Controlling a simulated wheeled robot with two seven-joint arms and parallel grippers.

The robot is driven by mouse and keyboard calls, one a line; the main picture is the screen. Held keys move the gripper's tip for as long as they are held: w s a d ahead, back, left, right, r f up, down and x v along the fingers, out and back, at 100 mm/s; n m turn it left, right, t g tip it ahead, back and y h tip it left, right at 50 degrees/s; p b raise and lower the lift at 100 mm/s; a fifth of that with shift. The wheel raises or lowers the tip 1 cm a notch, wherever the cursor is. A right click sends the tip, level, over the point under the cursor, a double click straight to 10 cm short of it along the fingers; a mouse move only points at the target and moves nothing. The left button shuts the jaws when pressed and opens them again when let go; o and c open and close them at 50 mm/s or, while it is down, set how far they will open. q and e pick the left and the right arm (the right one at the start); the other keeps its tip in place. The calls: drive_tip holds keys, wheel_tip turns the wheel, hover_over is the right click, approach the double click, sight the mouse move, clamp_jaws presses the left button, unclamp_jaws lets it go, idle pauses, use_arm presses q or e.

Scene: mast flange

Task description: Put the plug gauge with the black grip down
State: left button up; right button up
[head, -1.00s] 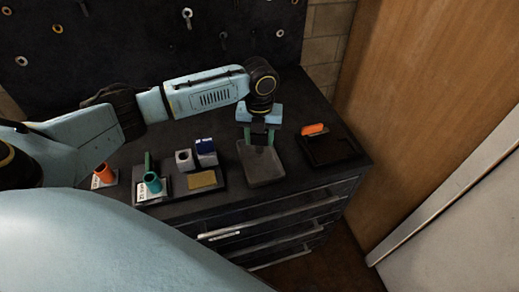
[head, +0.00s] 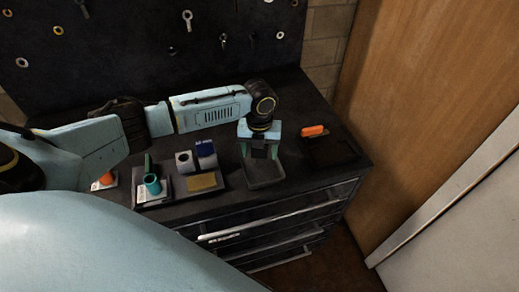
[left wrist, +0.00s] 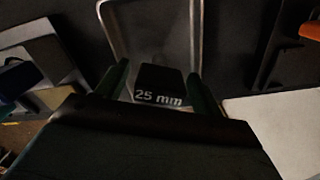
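My left gripper (head: 261,154) points down over a small grey tray (head: 266,184) near the front of the dark cabinet top. Its green fingers stand apart. Between them is the plug gauge's black grip (left wrist: 160,82), marked "25 mm" in the left wrist view. A narrow gap shows between the grip and the left-hand finger (left wrist: 157,75). The grip lies within the outline of the tray's pale rim (left wrist: 101,28). The gauge's lower part is hidden, so its contact with the tray floor cannot be seen. My right gripper is out of view.
An orange-gripped piece (head: 314,131) lies at the back of a black tray (head: 335,153) to the right. A pegboard is behind.

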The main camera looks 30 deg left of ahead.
use_arm(q)
wheel_tip(320, 180, up, 12)
drive_tip(key=shift+r, duration=0.2)
idle(0.5)
